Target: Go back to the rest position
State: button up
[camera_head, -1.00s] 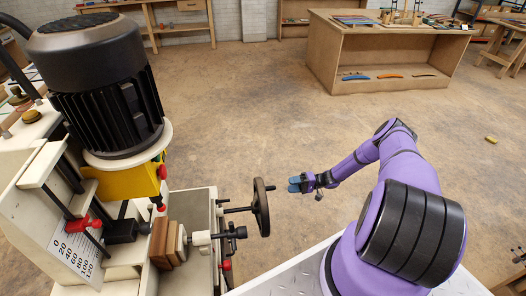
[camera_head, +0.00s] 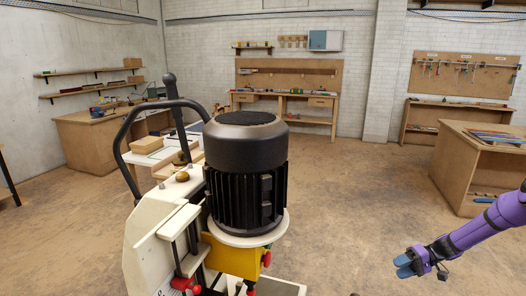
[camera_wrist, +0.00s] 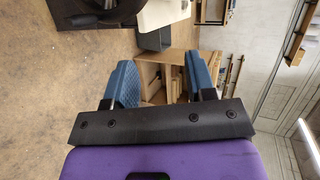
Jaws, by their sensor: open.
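My gripper (camera_head: 404,266) is at the lower right in the head view, at the end of my purple arm, with blue fingers pointing left. It is in free air, to the right of the drill machine and apart from it. In the wrist view my gripper (camera_wrist: 160,85) shows two blue fingers spread apart with nothing between them. The machine (camera_head: 246,175), with its black ribbed motor, white body and yellow part, stands in the middle of the head view. Its lower part is cut off by the frame.
A workbench (camera_head: 300,101) stands at the back wall. A wooden table (camera_head: 82,140) is at the left and a wooden cabinet (camera_head: 462,165) at the right. A pegboard with tools (camera_head: 462,72) hangs at the back right. The brown floor (camera_head: 365,195) between machine and cabinet is clear.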

jog(key=s+a+r+h, duration=0.3)
jog(key=a+r, duration=0.1)
jog(key=r, duration=0.8)
jog(key=s+a+r+n+h, duration=0.1)
jog(key=s+a+r+h, duration=0.15)
jog(key=r, duration=0.85)
jog(key=s+a+r+h, duration=0.2)
jog(key=a+r+h, duration=0.25)
jog(key=r, duration=0.75)
jog(key=s+a+r+t+h, duration=0.1)
jog(key=s+r, duration=0.3)
jog(key=s, duration=0.5)
jog(key=s+a+r+t+h, duration=0.1)
jog(key=s+a+r+t, duration=0.2)
jog(key=s, duration=0.6)
jog(key=s+a+r+m+t+h, duration=0.1)
jog(key=s+a+r+t, duration=0.1)
jog(key=s+r, duration=0.4)
jog(key=s, duration=0.3)
jog(key=shift+s+a+r, duration=0.15)
jog(key=shift+s+a, duration=0.15)
jog(key=shift+s, duration=0.1)
